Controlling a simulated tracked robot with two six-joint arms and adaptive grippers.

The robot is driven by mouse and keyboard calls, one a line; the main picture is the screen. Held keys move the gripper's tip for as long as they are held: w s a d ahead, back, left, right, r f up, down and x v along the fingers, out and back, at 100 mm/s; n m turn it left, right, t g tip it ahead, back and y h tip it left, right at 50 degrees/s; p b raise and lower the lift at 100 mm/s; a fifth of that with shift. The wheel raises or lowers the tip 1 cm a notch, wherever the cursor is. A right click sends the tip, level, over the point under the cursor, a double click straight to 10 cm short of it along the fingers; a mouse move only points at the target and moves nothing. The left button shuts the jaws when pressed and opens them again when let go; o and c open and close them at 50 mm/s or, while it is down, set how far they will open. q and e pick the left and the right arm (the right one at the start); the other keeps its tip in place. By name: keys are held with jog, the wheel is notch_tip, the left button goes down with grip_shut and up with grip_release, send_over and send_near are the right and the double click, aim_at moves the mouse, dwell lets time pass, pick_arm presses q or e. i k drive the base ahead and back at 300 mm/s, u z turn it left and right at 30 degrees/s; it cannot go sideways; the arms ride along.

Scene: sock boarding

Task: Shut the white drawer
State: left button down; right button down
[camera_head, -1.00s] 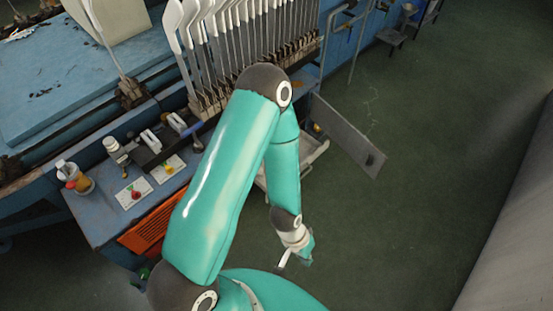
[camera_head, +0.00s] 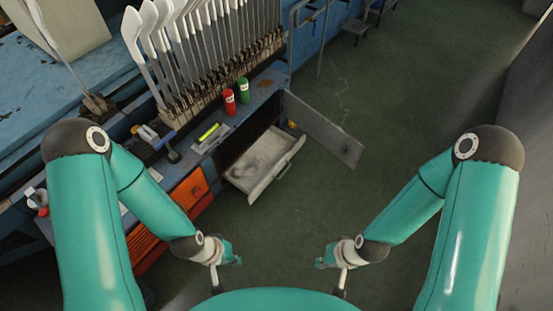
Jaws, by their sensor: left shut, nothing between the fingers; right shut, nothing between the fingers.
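The white drawer (camera_head: 262,187) is pulled out from the blue cabinet below the workbench, near the middle of the head view. It looks empty, and its handle is on the front panel at the lower right. My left gripper (camera_head: 236,262) is shut and empty, below the drawer in the picture and apart from it. My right gripper (camera_head: 322,263) is shut and empty, to the lower right of the drawer and apart from it.
A grey door (camera_head: 322,128) stands swung open just right of the drawer. An orange drawer front (camera_head: 188,190) is to its left. Red (camera_head: 229,102) and green (camera_head: 243,90) cylinders stand on the bench above. Green floor (camera_head: 400,110) is clear to the right.

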aim_at(262, 164)
jog(key=u, duration=0.1)
jog(key=i, duration=1)
jog(key=z, duration=0.05)
